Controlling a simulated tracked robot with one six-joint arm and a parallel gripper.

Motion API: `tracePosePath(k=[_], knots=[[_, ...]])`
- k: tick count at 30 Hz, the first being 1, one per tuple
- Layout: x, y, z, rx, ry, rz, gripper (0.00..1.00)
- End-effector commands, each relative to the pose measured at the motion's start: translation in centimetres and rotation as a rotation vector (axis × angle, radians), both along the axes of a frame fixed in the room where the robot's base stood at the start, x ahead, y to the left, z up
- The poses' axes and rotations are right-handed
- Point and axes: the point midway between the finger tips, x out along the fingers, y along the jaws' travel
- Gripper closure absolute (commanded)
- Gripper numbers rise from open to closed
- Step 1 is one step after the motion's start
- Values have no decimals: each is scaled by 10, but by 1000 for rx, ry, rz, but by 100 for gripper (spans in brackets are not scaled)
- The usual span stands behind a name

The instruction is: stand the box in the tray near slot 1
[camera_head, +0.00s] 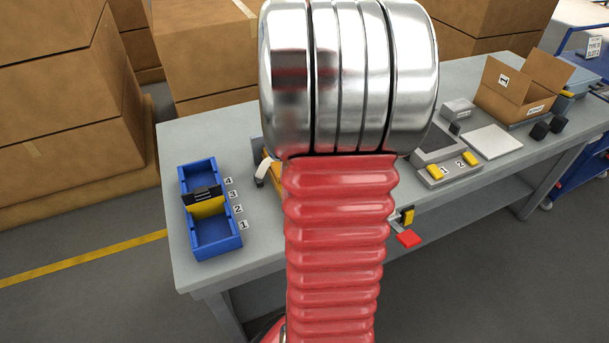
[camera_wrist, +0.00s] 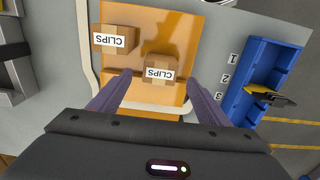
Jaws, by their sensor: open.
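Two brown boxes labelled CLIPS lie on an orange board in the wrist view: one box (camera_wrist: 160,68) near the middle, the other box (camera_wrist: 114,40) further left. My gripper (camera_wrist: 159,78) is open, with its fingertips on either side of the middle box; I cannot tell whether they touch it. The blue tray (camera_wrist: 272,62) is to the right, with numbers 1, 2 and 3 along its near side. In the head view the blue tray (camera_head: 217,247) is at the left, numbered 1 to 4. A yellow and black piece (camera_head: 206,203) stands across it near 3.
The orange board (camera_wrist: 186,22) has a pale rim. In the head view my arm hides most of it. A grey fixture (camera_head: 447,170) with yellow blocks and an open carton (camera_head: 515,105) stand on the bench (camera_head: 190,278) at right. Bench surface around the tray is clear.

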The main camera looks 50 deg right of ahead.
Motion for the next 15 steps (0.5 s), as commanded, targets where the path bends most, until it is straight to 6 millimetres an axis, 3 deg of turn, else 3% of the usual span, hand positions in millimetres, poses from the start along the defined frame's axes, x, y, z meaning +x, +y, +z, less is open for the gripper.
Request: tracePosePath(k=[7,15], knots=[[1,1,-32,2,1,0,30],[1,0,-37,0,0,0,30]])
